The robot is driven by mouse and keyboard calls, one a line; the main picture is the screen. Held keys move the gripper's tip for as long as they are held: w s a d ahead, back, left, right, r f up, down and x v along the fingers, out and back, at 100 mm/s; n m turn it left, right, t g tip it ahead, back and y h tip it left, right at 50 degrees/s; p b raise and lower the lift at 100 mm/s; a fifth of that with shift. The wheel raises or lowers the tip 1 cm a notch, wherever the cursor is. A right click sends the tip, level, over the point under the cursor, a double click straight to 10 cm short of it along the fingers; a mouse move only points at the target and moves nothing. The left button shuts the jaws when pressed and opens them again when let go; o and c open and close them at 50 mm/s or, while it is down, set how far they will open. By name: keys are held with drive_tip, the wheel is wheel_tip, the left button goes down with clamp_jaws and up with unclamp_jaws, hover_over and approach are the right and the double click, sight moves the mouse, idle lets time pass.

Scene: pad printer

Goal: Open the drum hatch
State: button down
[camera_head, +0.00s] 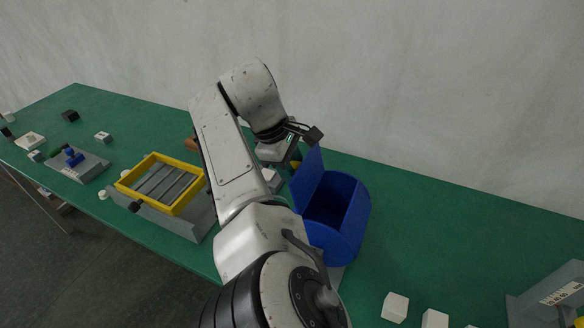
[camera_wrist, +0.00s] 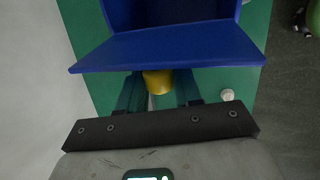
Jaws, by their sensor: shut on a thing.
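The blue drum (camera_head: 349,215) stands on the green table, right of my arm. Its hatch (camera_head: 308,178) stands up from the drum's opening, and the hollow inside shows. In the wrist view the hatch (camera_wrist: 170,50) is a wide blue plate, with the drum's dark inside beyond it. My gripper (camera_wrist: 158,92) is shut on a yellow knob (camera_wrist: 158,80) at the hatch's outer side. In the head view my wrist is left of the hatch, and the fingertips are mostly hidden.
A yellow frame (camera_head: 124,183) on a grey stand is left of my arm. A grey fixture with a blue part (camera_head: 73,157) lies farther left. White blocks (camera_head: 395,307) and a grey machine (camera_head: 545,296) are at the right. The table right of the drum is clear.

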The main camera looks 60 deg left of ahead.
drive_tip(key=shift+f, duration=0.1)
drive_tip(key=c, duration=0.9)
unclamp_jaws()
drive_tip(key=shift+o, duration=0.2)
drive_tip(key=b+v, duration=0.1)
drive_tip(key=v, duration=0.9)
drive_tip(key=shift+r, duration=0.4)
drive_tip(key=shift+s, duration=0.1)
